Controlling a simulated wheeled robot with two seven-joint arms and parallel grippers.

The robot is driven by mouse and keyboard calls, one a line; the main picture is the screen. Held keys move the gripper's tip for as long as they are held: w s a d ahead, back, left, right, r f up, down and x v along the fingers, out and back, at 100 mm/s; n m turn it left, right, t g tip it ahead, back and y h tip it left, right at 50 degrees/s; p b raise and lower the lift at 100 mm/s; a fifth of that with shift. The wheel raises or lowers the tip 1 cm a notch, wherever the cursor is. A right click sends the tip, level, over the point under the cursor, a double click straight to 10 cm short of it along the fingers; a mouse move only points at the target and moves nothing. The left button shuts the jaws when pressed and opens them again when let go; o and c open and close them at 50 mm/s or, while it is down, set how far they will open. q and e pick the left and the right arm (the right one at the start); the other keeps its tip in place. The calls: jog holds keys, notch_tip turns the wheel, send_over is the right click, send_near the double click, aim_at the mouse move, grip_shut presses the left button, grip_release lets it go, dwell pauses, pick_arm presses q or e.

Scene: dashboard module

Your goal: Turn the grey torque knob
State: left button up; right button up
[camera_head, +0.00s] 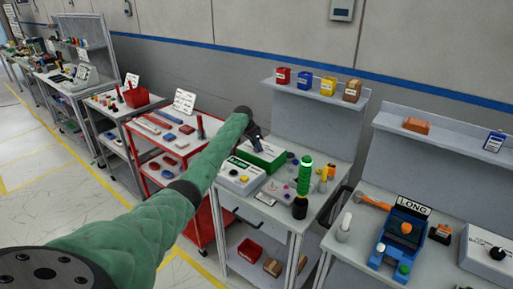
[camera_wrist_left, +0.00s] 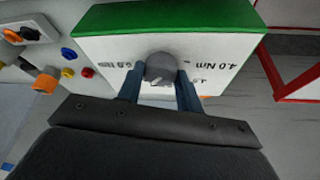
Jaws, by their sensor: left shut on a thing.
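The face carries upside-down labels, one reading 4.0 Nm. My left gripper (camera_wrist_left: 159,82) has its two blue fingers on either side of the knob and is shut on it. In the head view the green-topped box (camera_head: 268,154) stands on the grey bench, and my left gripper (camera_head: 258,141) reaches it from above. The knob cannot be made out there. My right gripper is not in view.
A grey box with a yellow knob (camera_head: 238,177) stands in front of the green-topped box. A green ribbed handle (camera_head: 304,176) stands upright to its right. A red cart (camera_head: 162,182) with tools stands to the left. A blue device (camera_head: 402,238) sits on the right-hand bench.

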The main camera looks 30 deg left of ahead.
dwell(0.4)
pick_arm(q)
jog(key=o, duration=1)
jog(key=shift+a+r, duration=0.1)
jog(key=shift+r, duration=0.1)
jog(key=shift+b+v, duration=1.6)
jog(key=shift+v, duration=2.1)
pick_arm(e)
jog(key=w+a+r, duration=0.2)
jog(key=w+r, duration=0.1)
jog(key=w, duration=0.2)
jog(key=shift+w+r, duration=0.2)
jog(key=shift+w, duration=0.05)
pick_arm(q)
jog(key=shift+s+f, duration=0.1)
jog(key=shift+s, duration=0.05)
